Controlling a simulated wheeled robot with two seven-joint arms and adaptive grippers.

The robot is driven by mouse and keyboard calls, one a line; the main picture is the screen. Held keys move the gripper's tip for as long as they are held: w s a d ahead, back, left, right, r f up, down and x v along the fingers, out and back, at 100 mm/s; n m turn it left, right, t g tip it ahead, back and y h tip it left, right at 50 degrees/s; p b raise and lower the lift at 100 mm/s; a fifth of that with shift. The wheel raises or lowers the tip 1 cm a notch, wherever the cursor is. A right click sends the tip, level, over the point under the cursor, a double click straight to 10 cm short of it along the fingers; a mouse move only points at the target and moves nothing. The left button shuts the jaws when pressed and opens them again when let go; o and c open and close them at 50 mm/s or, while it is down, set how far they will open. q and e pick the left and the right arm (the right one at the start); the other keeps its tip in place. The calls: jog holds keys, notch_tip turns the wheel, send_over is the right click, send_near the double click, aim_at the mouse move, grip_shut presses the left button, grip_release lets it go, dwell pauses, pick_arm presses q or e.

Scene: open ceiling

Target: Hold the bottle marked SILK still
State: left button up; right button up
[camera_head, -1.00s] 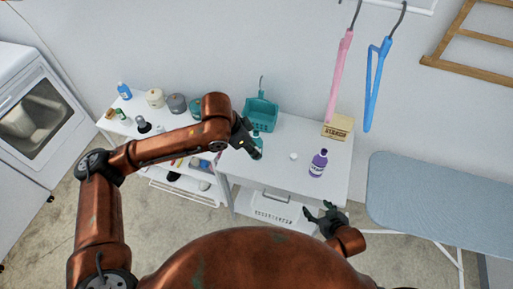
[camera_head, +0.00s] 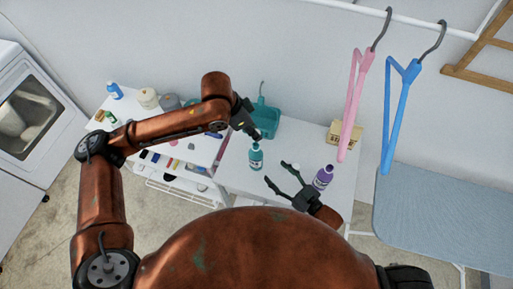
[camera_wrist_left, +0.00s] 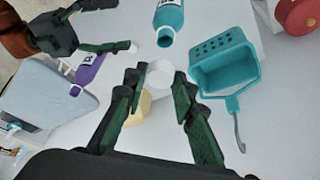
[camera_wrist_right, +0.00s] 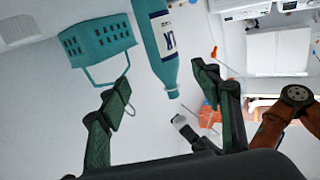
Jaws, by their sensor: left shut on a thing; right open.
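A teal bottle (camera_head: 256,158) with a white label stands upright on the white table. It also shows in the left wrist view (camera_wrist_left: 169,20) and the right wrist view (camera_wrist_right: 158,40); its label is only partly readable. A purple bottle (camera_head: 323,177) stands to its right; I cannot read its label for certain. My left gripper (camera_head: 254,135) is just above the teal bottle, shut on a small white round cap (camera_wrist_left: 159,74), apart from the bottle. My right gripper (camera_head: 277,173) is open and empty, low over the table between the bottles, its fingers pointing toward the teal one.
A teal basket (camera_head: 266,121) stands behind the teal bottle. A cardboard-coloured box (camera_head: 335,132) is at the back. Pink (camera_head: 354,105) and blue (camera_head: 400,115) hangers hang at right. An ironing board (camera_head: 430,215) is beyond.

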aim_at(261, 158)
pick_arm(q)
jog(key=shift+w, duration=0.3)
jog(key=shift+s+r, duration=0.35)
jog(key=shift+s, duration=0.35)
jog(key=shift+w+d+f, duration=0.1)
jog(key=shift+w+f, duration=0.05)
jog(key=shift+w, duration=0.25)
pick_arm(e)
jog(key=shift+y, duration=0.3)
jog(key=x, duration=1.2)
jog(key=shift+s+a+r, duration=0.1)
jog(key=shift+r, duration=0.2)
jog(key=shift+c, duration=0.5)
grip_shut()
pick_arm(q)
jog(key=shift+f, duration=0.1)
